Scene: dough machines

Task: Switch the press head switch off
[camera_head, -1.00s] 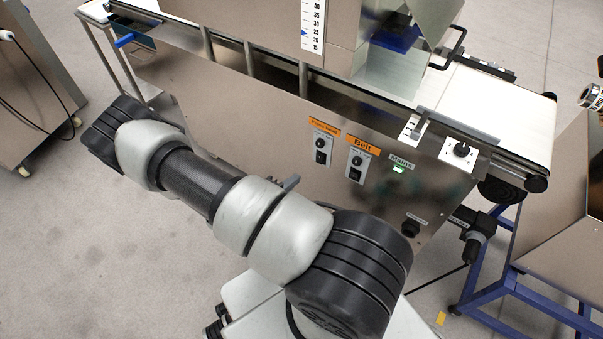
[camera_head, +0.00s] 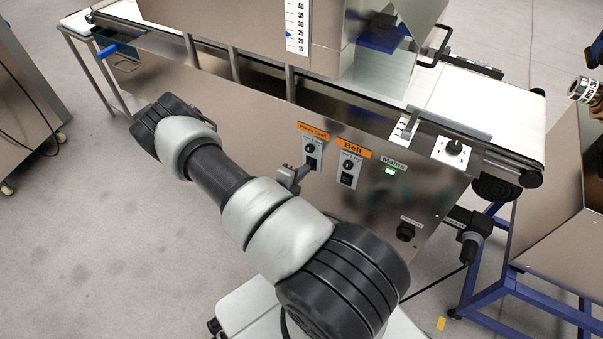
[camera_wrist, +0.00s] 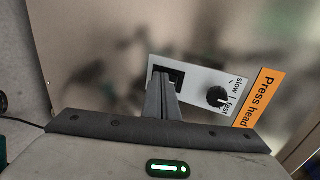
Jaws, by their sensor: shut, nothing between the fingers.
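The press head panel is a pale plate under an orange label (camera_head: 313,131) on the machine's steel front. It carries a dark round speed knob (camera_head: 310,149) and, below it, the black press head switch (camera_head: 311,163). In the wrist view the switch (camera_wrist: 176,72) sits at the plate's left end, partly hidden by my fingers, with the knob (camera_wrist: 217,97) and the orange label (camera_wrist: 260,97) to its right. My gripper (camera_wrist: 158,76) is shut and empty, its fingertips at the switch. Whether they touch it I cannot tell. The switch's position is not readable.
The belt panel (camera_head: 349,167) with its own knob and switch is just right of the press head panel. A lit green mains switch (camera_head: 390,171) is farther right. The conveyor (camera_head: 490,95) runs above. Open floor (camera_head: 70,230) lies at the left.

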